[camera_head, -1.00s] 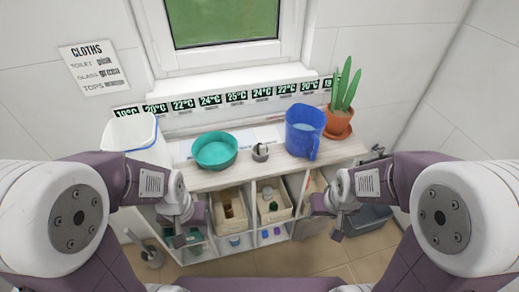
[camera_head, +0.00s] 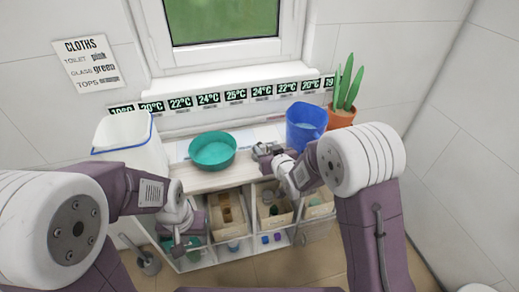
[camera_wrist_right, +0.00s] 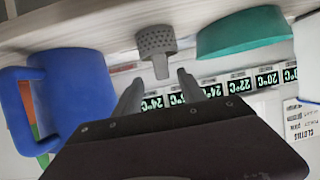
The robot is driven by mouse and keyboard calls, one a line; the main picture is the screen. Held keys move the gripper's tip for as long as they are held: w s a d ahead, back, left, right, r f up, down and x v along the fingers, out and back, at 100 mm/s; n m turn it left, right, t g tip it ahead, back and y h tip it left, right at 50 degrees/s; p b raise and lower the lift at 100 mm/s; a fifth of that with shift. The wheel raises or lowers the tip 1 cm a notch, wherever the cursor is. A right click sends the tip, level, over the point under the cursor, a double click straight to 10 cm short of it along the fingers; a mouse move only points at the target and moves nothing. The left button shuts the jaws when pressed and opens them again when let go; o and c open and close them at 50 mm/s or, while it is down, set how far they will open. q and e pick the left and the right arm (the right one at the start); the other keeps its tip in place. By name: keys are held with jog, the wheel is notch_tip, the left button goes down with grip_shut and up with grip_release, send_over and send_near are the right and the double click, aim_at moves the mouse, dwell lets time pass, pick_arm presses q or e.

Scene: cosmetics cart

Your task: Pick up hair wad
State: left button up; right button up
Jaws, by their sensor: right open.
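I cannot make out a hair wad as such in these views. A grey perforated drain strainer with a narrow stem (camera_wrist_right: 156,43) is on the counter between the teal basin and the blue jug. My right gripper (camera_head: 266,152) is over the counter at that spot and largely hides the strainer in the head view. In the right wrist view my right gripper (camera_wrist_right: 160,88) is open and empty, and the stem's end is between or just beyond its fingertips. My left gripper (camera_head: 178,246) hangs in front of the shelves at the left; its jaws are too small to judge.
A teal basin (camera_head: 213,150) is left of my right gripper. A blue jug (camera_head: 305,122) and a potted plant (camera_head: 341,117) stand at its right. A white bin (camera_head: 128,140) is at the left end. Shelves with boxes (camera_head: 226,208) are below the counter.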

jog(key=x, duration=0.5)
jog(key=shift+a+f+p, duration=0.1)
jog(key=shift+a+p, duration=0.1)
jog(key=shift+p, duration=0.1)
jog(key=shift+s, duration=0.15)
jog(key=c, duration=0.4)
grip_shut()
